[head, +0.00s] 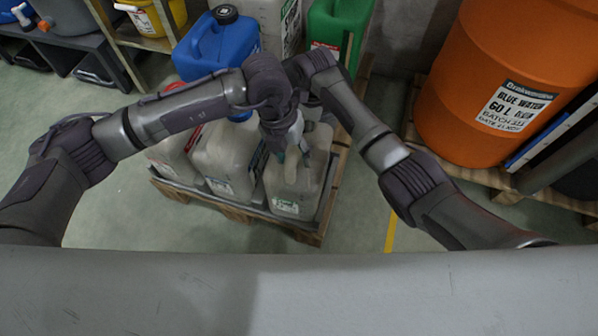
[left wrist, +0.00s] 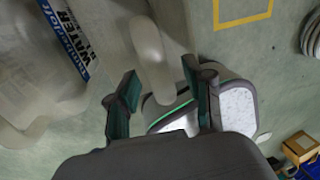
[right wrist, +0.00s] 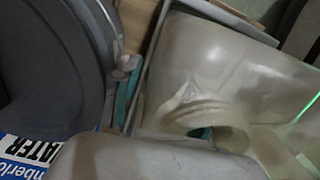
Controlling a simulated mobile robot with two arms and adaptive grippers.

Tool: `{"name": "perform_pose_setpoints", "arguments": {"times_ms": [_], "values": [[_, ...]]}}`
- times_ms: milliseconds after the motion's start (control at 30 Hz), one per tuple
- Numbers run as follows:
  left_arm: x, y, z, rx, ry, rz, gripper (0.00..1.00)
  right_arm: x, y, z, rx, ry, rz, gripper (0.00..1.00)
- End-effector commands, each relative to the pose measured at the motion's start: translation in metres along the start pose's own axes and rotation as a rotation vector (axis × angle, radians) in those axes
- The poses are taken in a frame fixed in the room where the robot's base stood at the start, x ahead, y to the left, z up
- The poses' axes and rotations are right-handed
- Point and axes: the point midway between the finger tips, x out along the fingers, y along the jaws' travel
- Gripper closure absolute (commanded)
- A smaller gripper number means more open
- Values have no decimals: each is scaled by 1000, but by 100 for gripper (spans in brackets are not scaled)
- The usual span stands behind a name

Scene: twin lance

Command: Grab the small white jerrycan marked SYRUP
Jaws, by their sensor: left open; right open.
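Several whitish jerrycans stand close together at the centre of the head view. The right one (head: 292,190) has a pale label that I cannot read, so I cannot confirm SYRUP. My left gripper (head: 291,158) is just over this can. In the left wrist view my left gripper (left wrist: 160,98) is open, with a pale rounded handle-like part (left wrist: 150,55) between or just beyond its fingers; contact is unclear. My right gripper (right wrist: 164,115) is open close to a whitish can (right wrist: 235,65), one finger partly hidden. In the head view my left arm mostly hides it.
The cans stand in a grey tray on a wooden pallet (head: 235,208). A blue jerrycan (head: 215,48) and a green one (head: 332,28) stand behind. A large orange drum (head: 450,110) is at right.

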Motion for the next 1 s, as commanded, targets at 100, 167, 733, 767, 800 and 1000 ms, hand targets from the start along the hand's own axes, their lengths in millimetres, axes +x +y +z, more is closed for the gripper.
{"name": "perform_pose_setpoints", "arguments": {"times_ms": [100,167,733,767,800,1000], "values": [[7,0,0,1,0,-1,48,7,0,0,0,0,0,56],[8,-1,0,1,0,-1,48,9,0,0,-1,0,0,56],[9,0,0,1,0,-1,98,9,0,0,-1,0,0,100],[9,0,0,1,0,-1,100,9,0,0,-1,0,0,100],[9,0,0,1,0,-1,100,9,0,0,-1,0,0,100],[9,0,0,1,0,-1,100,9,0,0,0,1,0,100]]}}
